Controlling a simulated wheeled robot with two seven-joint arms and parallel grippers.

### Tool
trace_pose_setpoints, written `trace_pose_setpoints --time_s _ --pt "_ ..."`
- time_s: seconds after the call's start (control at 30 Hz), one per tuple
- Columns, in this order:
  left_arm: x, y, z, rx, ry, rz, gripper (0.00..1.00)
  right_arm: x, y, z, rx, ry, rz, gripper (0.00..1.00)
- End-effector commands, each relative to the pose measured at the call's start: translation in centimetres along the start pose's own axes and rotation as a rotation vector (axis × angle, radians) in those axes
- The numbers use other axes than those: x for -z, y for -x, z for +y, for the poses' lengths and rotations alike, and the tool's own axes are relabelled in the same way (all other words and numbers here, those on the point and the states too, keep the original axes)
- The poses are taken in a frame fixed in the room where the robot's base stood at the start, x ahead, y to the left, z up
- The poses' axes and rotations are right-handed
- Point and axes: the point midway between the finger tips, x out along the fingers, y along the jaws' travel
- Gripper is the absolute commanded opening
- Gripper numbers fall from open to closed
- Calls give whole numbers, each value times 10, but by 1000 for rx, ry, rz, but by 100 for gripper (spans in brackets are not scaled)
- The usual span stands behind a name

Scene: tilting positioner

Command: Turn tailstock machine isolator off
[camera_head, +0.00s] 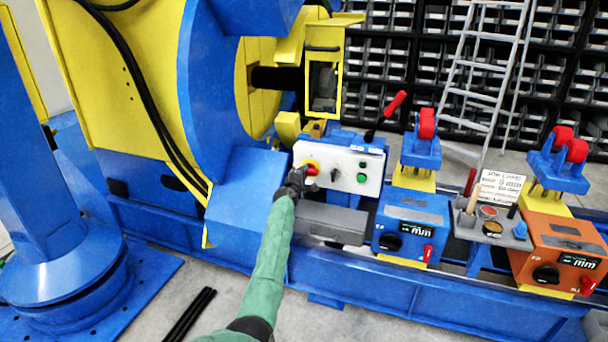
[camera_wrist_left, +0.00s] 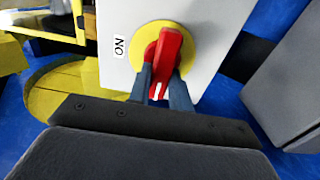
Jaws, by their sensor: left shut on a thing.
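The isolator is a red rotary handle on a yellow disc, and the red handle (camera_wrist_left: 167,62) fills the middle of the left wrist view. The yellow disc (camera_wrist_left: 191,37) sits on a light grey control panel (camera_head: 343,172). A label reading "ON" (camera_wrist_left: 119,46) is beside the disc. My left gripper (camera_wrist_left: 165,82) is shut on the red handle, a finger on either side of it. In the head view my left gripper (camera_head: 302,176) is at the panel's left end and partly covers the isolator (camera_head: 312,168). My right gripper is not in view.
The panel also has a black knob (camera_head: 334,174) and green buttons (camera_head: 361,178). A grey box (camera_head: 332,222) sits below it. A blue unit (camera_head: 408,234) and an orange unit (camera_head: 560,255) stand to the right. A large blue disc (camera_head: 212,80) rises to the left.

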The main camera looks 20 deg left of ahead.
Motion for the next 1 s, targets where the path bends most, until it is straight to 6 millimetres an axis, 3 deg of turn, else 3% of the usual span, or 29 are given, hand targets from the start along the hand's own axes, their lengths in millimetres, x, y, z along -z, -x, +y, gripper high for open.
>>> trace_pose_setpoints --time_s 0.03,0.07,0.17,0.57,1.0 --pt "1 0 -1 1 1 1 0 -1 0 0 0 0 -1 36" --pt "1 0 -1 1 1 1 22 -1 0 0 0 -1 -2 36" --pt "1 0 -1 1 1 1 42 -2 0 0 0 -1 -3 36" --pt "-1 5 -1 1 1 -1 42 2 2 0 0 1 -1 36" --pt "0 61 -2 1 0 1 42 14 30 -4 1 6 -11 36"
